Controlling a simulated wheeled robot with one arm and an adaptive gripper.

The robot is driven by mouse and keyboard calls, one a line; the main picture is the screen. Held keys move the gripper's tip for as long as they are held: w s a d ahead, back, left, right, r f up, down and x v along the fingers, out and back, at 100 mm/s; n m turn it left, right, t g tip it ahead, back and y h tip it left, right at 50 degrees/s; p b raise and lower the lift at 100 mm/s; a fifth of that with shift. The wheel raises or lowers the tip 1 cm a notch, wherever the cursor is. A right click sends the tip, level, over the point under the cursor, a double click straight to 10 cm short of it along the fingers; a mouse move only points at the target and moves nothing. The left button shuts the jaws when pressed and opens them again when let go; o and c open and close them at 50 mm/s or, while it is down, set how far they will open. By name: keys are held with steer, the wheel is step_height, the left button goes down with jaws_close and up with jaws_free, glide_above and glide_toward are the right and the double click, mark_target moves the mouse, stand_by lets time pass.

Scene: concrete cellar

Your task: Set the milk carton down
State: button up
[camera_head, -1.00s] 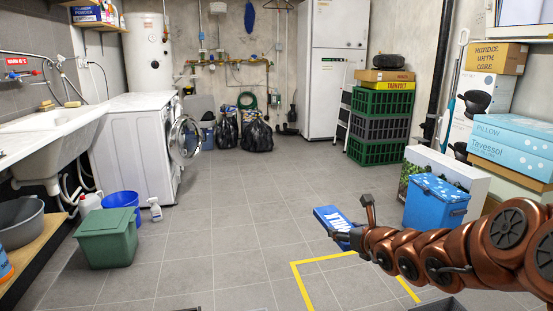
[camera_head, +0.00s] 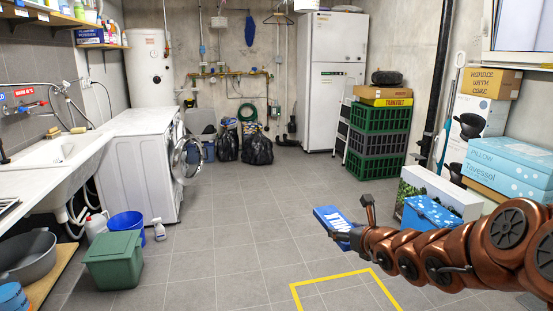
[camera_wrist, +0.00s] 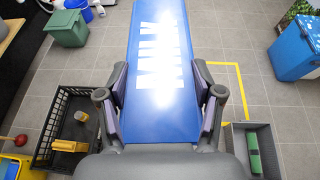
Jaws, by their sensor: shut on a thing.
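The blue milk carton (camera_head: 332,219) with white lettering is in my gripper (camera_head: 357,222), held out over the floor in the head view. In the wrist view the carton (camera_wrist: 160,70) fills the middle, and the two fingers of my gripper (camera_wrist: 160,100) press on its sides. The carton is in the air; its far end reaches out of the top of the wrist view. A yellow taped outline (camera_head: 330,278) lies on the floor below and in front of the arm in the head view. It also shows right of the carton in the wrist view (camera_wrist: 240,85).
A black crate (camera_wrist: 47,125) with small items stands at left in the wrist view, and a grey bin (camera_wrist: 235,150) with a green item at right. A green bin (camera_head: 113,262) and blue box (camera_head: 428,214) flank open tiled floor. A washing machine (camera_head: 140,165) stands left.

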step_height(320, 180, up, 11)
steer(key=p, duration=0.9)
steer(key=shift+p, duration=0.35)
